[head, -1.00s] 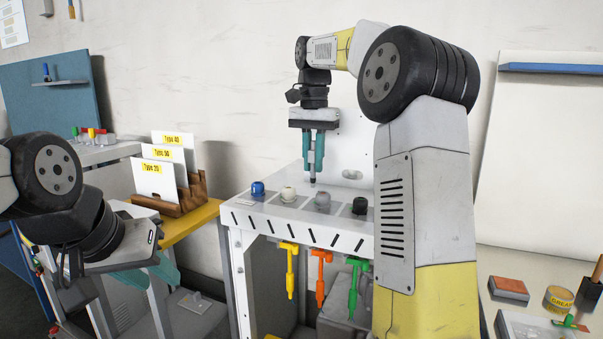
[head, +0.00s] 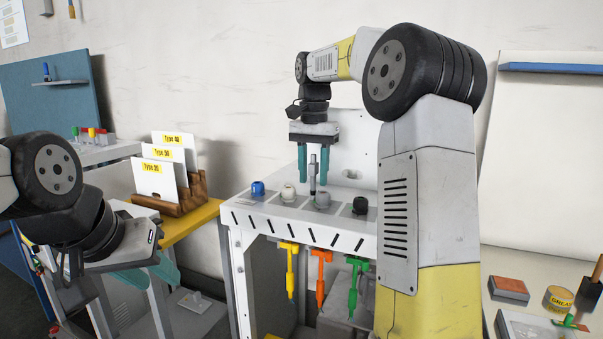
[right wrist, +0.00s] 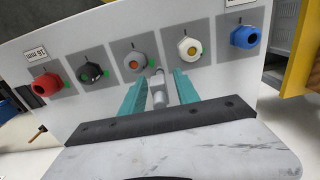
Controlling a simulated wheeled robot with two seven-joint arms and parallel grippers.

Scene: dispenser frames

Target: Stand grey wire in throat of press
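A slim grey and dark upright piece, which I take to be the grey wire (head: 312,174), stands between the fingers of my right gripper (head: 313,167). The fingers are spread, with a gap on each side of it. It also shows between the teal fingers in the right wrist view (right wrist: 158,92). Its lower end is close to the grey round fitting (head: 322,200) on the white press-like frame (head: 235,215); I cannot tell what it stands in. My left gripper (head: 150,276) is low at the left, away from the frame, its finger gap unclear.
Blue (head: 257,188), white (head: 289,193) and black (head: 360,205) fittings share the sloped top; a red one (right wrist: 45,85) shows in the right wrist view. Yellow, orange and green tools (head: 355,285) hang below. A wooden card rack (head: 185,199) stands left.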

